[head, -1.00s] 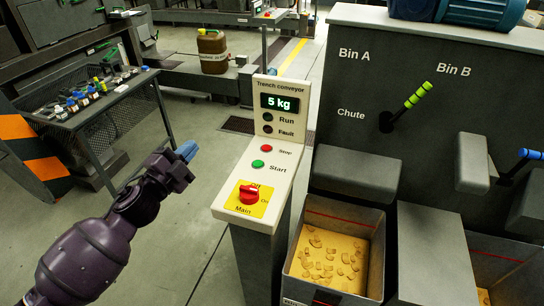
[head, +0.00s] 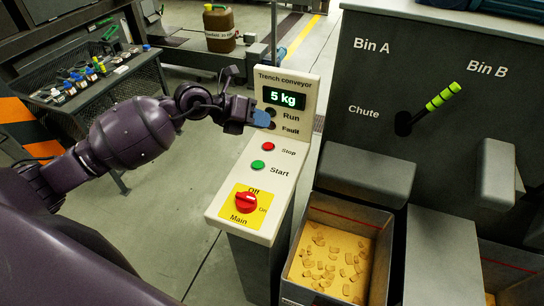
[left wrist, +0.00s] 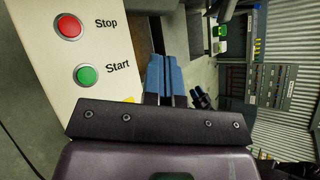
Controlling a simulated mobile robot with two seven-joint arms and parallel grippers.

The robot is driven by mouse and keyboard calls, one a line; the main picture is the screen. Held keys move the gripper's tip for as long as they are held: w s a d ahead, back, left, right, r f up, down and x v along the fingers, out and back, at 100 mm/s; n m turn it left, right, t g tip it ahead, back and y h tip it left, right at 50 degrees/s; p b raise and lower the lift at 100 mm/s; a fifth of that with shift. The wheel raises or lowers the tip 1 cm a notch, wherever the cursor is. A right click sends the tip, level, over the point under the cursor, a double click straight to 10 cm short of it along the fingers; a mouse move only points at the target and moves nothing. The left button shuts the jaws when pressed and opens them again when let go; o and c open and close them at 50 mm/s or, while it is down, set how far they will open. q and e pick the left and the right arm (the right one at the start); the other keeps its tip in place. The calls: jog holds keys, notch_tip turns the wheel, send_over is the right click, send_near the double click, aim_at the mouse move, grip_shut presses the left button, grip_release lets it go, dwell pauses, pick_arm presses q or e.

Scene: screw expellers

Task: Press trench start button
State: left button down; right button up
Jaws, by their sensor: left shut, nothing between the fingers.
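The trench conveyor panel (head: 231,201) is a cream pedestal with a display reading 5 kg. Its green Start button (head: 257,165) sits below the red Stop button (head: 268,147) and above the red Main switch (head: 246,203). My left gripper (head: 262,119) is shut and empty, its blue fingertips in front of the panel's upper left, near the Run and Fault lamps. In the left wrist view, the shut blue fingers (left wrist: 165,76) are to the right of the Start button (left wrist: 86,75) and the Stop button (left wrist: 69,27), apart from both. My right gripper is not in view.
A grey machine with Bin A, Bin B and a green-tipped chute lever (head: 430,108) stands at the right. Below it is a bin (head: 298,291) holding yellowish pieces. A bench with tools (head: 100,95) is at the left. Open floor lies between bench and panel.

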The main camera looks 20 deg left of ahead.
aim_at(257, 163)
pick_arm(q)
jog(key=a+f+y, duration=0.1)
jog(key=a+f+g+y, duration=0.1)
jog(key=f, duration=0.1)
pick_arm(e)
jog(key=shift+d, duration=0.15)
pick_arm(q)
jog(key=shift+f, duration=0.15)
notch_tip(257, 163, down, 8)
jog(key=b, duration=0.5)
jog(key=shift+d+b, duration=0.1)
jog(key=shift+b, duration=0.25)
jog(key=shift+f, duration=0.3)
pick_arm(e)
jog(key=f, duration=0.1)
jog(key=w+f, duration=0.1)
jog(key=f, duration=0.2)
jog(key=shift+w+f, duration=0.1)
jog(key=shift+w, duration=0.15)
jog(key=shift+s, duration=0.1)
